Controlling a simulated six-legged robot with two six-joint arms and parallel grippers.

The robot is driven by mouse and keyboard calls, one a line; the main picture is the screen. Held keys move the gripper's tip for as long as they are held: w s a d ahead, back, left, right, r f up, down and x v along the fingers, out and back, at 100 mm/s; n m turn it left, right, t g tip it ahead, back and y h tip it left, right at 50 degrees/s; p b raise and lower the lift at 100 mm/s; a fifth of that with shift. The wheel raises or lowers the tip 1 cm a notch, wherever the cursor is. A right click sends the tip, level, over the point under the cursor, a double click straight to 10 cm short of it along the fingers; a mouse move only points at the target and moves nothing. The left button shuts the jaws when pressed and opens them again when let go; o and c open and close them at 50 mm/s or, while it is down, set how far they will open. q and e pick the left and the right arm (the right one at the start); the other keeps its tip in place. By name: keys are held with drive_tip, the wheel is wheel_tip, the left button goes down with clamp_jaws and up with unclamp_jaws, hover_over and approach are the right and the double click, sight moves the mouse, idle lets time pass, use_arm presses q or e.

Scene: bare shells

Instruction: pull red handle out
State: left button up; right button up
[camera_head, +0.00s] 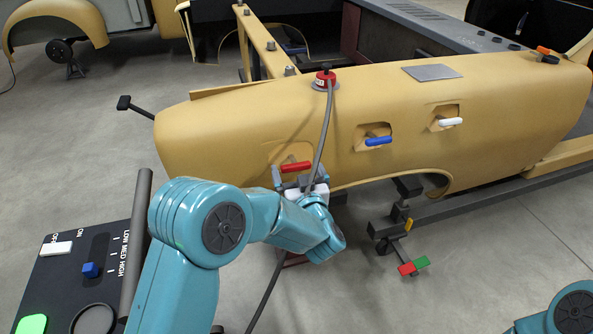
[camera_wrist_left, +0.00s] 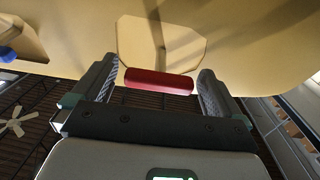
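The red handle (camera_head: 296,167) is a short bar in front of a recessed pocket in the yellow body shell (camera_head: 220,130). My left gripper (camera_head: 299,180) is at this handle from the near side. In the left wrist view the red handle (camera_wrist_left: 158,81) lies crosswise between the two fingers of my left gripper (camera_wrist_left: 158,88). The fingers are spread, with a gap visible at each end of the handle. My right gripper is out of the picture; only a piece of my right arm shows at the lower right.
A blue handle (camera_head: 378,141) and a white handle (camera_head: 451,122) sit in similar pockets to the right. A grey cable (camera_head: 324,125) runs down past my left gripper from a red fitting (camera_head: 325,80). A black control panel (camera_head: 85,265) stands at lower left.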

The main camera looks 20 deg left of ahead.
use_arm(q)
drive_tip(key=shift+s+r, duration=0.1)
drive_tip(key=shift+r, duration=0.05)
drive_tip(key=b+v, duration=0.1)
drive_tip(key=v, duration=1.5)
drive_tip(key=shift+b, duration=0.4)
drive_tip(key=shift+s+d, duration=0.15)
drive_tip(key=shift+s, duration=0.05)
